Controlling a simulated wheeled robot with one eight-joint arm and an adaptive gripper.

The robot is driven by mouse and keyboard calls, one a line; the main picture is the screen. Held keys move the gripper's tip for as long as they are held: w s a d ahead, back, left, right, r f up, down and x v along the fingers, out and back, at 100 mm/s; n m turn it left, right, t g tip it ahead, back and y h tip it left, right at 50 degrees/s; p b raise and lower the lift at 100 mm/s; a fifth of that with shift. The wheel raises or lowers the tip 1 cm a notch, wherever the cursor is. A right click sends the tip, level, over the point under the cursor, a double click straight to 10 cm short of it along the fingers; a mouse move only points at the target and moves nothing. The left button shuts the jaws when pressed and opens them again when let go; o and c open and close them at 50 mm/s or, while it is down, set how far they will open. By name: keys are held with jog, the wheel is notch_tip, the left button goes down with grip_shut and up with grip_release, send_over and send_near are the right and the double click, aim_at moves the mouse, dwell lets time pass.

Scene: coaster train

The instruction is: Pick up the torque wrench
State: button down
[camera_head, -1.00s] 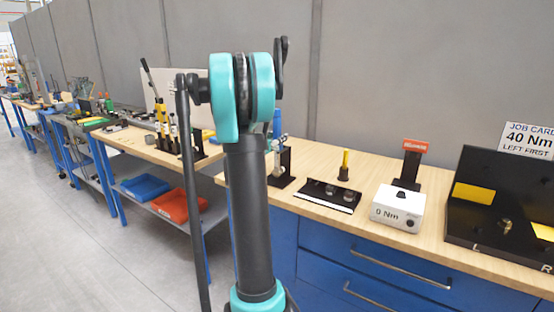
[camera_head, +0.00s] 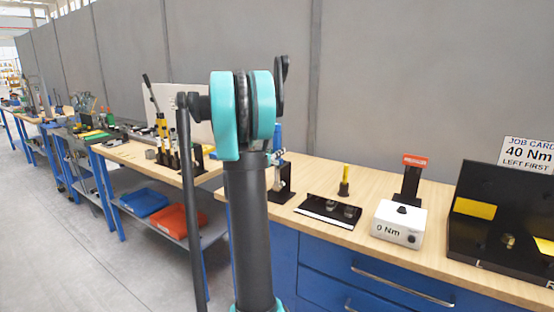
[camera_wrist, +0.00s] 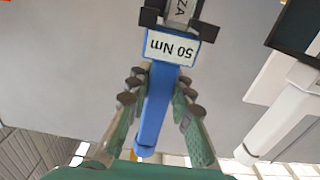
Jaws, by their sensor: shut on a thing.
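The torque wrench (camera_wrist: 157,105) has a blue handle and a white label reading "50 Nm", upside down in the wrist view. My gripper (camera_wrist: 159,92) is shut around the blue handle just beyond the label, a finger on each side. Black bracket pieces flank the wrench beyond the label; I cannot tell whether they touch it. In the head view a strip of blue handle (camera_head: 277,136) shows upright behind my arm, above a black stand (camera_head: 283,184) on the bench. My gripper is hidden there by my arm.
A grey wall stands behind.

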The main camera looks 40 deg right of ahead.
aim_at(277, 144)
jog(key=shift+r, duration=1.55)
jog(key=v, duration=1.8)
jog(key=c, duration=2)
grip_release()
grip_shut()
